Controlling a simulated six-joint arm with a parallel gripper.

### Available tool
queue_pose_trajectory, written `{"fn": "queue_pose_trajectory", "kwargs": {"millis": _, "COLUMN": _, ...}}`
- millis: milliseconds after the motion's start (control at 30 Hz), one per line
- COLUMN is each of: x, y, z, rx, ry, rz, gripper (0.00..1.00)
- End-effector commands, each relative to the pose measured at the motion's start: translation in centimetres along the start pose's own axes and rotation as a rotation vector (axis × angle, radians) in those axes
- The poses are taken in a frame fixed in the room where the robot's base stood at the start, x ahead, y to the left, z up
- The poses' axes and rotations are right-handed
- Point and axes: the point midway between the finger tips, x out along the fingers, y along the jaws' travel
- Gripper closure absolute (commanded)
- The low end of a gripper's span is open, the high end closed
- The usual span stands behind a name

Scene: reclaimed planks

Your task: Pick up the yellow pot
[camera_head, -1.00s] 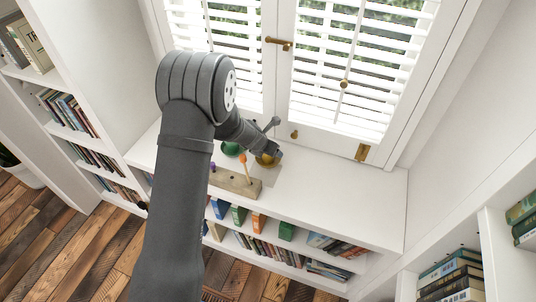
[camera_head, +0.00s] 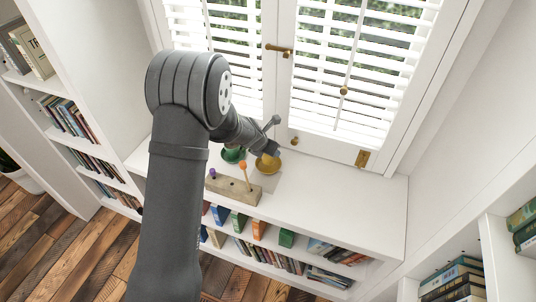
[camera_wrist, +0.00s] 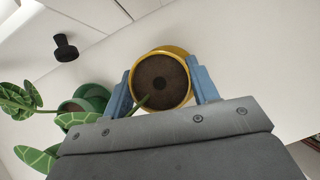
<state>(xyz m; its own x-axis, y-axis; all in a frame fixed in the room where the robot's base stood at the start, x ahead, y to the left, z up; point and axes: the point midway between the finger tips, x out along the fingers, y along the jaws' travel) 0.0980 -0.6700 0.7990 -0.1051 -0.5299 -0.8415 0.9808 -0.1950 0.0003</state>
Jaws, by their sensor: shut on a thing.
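The yellow pot (camera_head: 267,166) is at the white shelf top below the window in the head view. In the wrist view the yellow pot (camera_wrist: 177,51) is seen from above, with dark soil inside and a green stem at its edge. My gripper (camera_wrist: 160,90) has its two blue fingers on opposite sides of the pot, shut on it. In the head view my gripper (camera_head: 269,151) is over the pot and partly hides it. I cannot tell whether the pot touches the shelf top.
A green pot (camera_head: 233,155) stands just left of the yellow pot; its leafy plant (camera_wrist: 62,158) reaches near my gripper. A wooden block with pegs (camera_head: 233,188) lies in front. Window shutters (camera_head: 355,70) rise behind. The shelf top to the right is clear.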

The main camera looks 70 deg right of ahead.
Motion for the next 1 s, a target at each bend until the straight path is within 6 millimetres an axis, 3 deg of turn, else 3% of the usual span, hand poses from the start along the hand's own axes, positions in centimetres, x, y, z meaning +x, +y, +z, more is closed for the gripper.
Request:
{"fn": "queue_pose_trajectory", "kwargs": {"millis": 33, "x": -0.9, "y": -0.1, "z": 0.7, "rx": 0.003, "ry": -0.004, "rz": 0.001, "gripper": 0.82}}
{"fn": "queue_pose_trajectory", "kwargs": {"millis": 300, "x": -4.6, "y": -6.5, "z": 1.5, "rx": 0.006, "ry": -0.003, "rz": -0.001, "gripper": 0.82}}
{"fn": "queue_pose_trajectory", "kwargs": {"millis": 500, "x": -6.6, "y": -9.7, "z": 2.0, "rx": 0.004, "ry": -0.003, "rz": -0.001, "gripper": 0.82}}
{"fn": "queue_pose_trajectory", "kwargs": {"millis": 700, "x": -7.5, "y": -11.2, "z": 2.2, "rx": 0.001, "ry": -0.002, "rz": 0.0, "gripper": 0.82}}
{"fn": "queue_pose_trajectory", "kwargs": {"millis": 1000, "x": -8.7, "y": -11.4, "z": 2.9, "rx": 0.0, "ry": -0.003, "rz": 0.0, "gripper": 0.82}}
